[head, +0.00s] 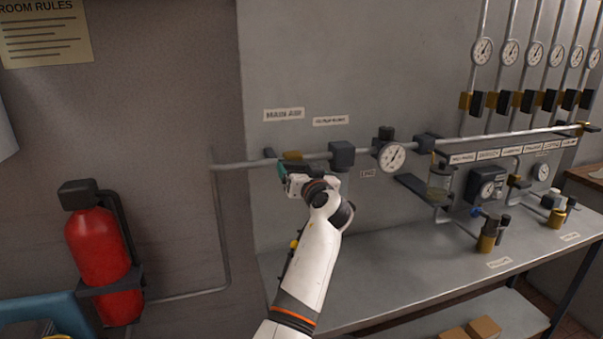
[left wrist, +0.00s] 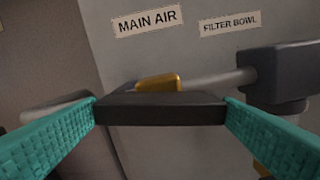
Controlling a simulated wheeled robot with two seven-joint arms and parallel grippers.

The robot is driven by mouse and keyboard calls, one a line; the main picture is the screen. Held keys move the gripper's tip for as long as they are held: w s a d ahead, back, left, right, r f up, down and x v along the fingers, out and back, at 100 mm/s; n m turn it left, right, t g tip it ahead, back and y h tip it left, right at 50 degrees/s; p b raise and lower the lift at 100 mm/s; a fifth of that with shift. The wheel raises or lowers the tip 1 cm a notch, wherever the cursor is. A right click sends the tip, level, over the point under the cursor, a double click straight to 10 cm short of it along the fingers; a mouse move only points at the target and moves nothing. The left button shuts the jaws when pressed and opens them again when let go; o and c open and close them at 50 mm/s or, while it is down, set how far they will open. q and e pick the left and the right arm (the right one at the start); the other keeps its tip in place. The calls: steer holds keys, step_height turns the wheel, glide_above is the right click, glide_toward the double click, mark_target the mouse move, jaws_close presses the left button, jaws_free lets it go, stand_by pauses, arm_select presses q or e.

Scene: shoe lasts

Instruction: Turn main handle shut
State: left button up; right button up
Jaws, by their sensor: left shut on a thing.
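The main handle is a dark bar (left wrist: 160,109) in front of a brass valve body (left wrist: 159,84) on the pipe under the MAIN AIR label. The brass body also shows in the head view (head: 292,155). My left gripper (head: 283,171) is at this valve, with its teal fingers on either side of the bar in the left wrist view, shut on it. The bar lies roughly along the pipe in that view. In the head view my gripper hides most of the handle. My right gripper is not in view.
A dark block (head: 342,155) and a gauge (head: 391,156) sit on the pipe to the right. A filter bowl (head: 440,184) hangs further right. A steel bench (head: 400,262) runs below. A red extinguisher (head: 97,248) is on the wall at left.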

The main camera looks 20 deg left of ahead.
arm_select(q)
steer(key=m, duration=0.2)
steer(key=shift+r+m, duration=0.1)
steer(key=shift+m, duration=0.3)
steer(key=m+p, duration=0.1)
steer(key=m, duration=0.3)
steer(key=shift+a, duration=0.1)
steer(key=m+p, duration=0.2)
steer(key=m, duration=0.3)
steer(key=shift+r, duration=0.15)
steer(key=shift+m+p, duration=1.2)
steer(key=shift+m, duration=0.6)
steer(key=o, duration=0.8)
steer(key=shift+w+f, duration=0.15)
steer(key=shift+f, duration=0.05)
